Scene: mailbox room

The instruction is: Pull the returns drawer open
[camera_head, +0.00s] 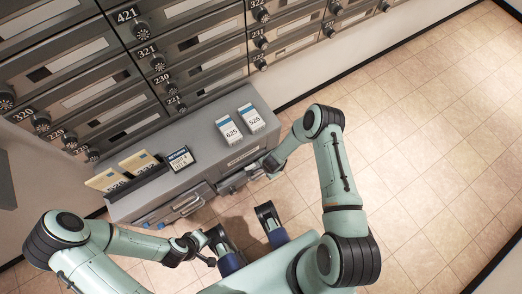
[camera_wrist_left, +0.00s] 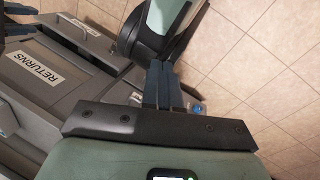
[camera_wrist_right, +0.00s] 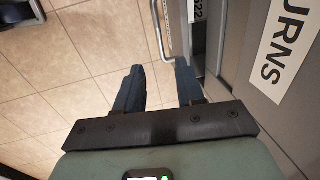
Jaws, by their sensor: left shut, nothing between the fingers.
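The returns drawer (camera_head: 237,181) is in the front of the grey cabinet, under a white RETURNS label (camera_head: 243,157). A dark gap behind its front in the right wrist view suggests it stands slightly out; I cannot tell how far. Its thin metal handle (camera_wrist_right: 162,32) shows just beyond my right fingertips, in line with the space between them. My right gripper (camera_wrist_right: 160,80) is open and empty beside the drawer front; its arm partly hides the drawer in the head view. My left gripper (camera_wrist_left: 160,85) is shut and empty, low in front of the cabinet.
Another drawer handle (camera_head: 187,205) is to the left. Numbered mailboxes (camera_head: 75,70) line the wall. Tiled floor (camera_head: 430,120) is clear at right.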

